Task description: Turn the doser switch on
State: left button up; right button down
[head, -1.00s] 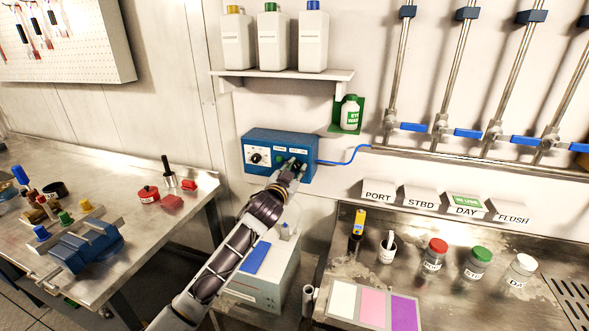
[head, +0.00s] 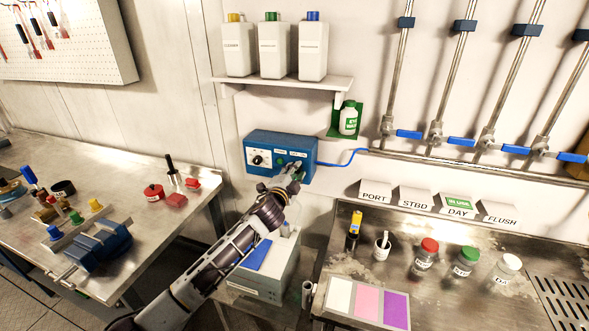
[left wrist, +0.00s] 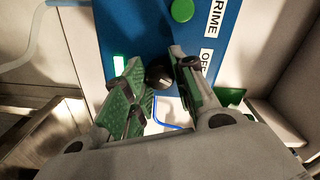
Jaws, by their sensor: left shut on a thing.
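The blue doser box (head: 262,143) is on the wall below the shelf, with a white dial on its left part. In the left wrist view its face (left wrist: 130,30) shows a green button (left wrist: 182,10), a PRIME label, a partly hidden label starting with OF, and the black doser switch knob (left wrist: 158,77). My left gripper (head: 294,172) is at the right part of the box. In the left wrist view its green-padded fingers (left wrist: 160,88) are on both sides of the knob, shut on it. The fingers hide part of the knob and its label. My right gripper is not in view.
Steel benches with a vise (head: 98,245) and jars stand left and right.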

pick_arm(q)
jog(key=shift+m, duration=0.7)
jog(key=o, duration=1)
jog(key=shift+o, duration=0.2)
jog(key=v, duration=1.2)
dwell(0.3)
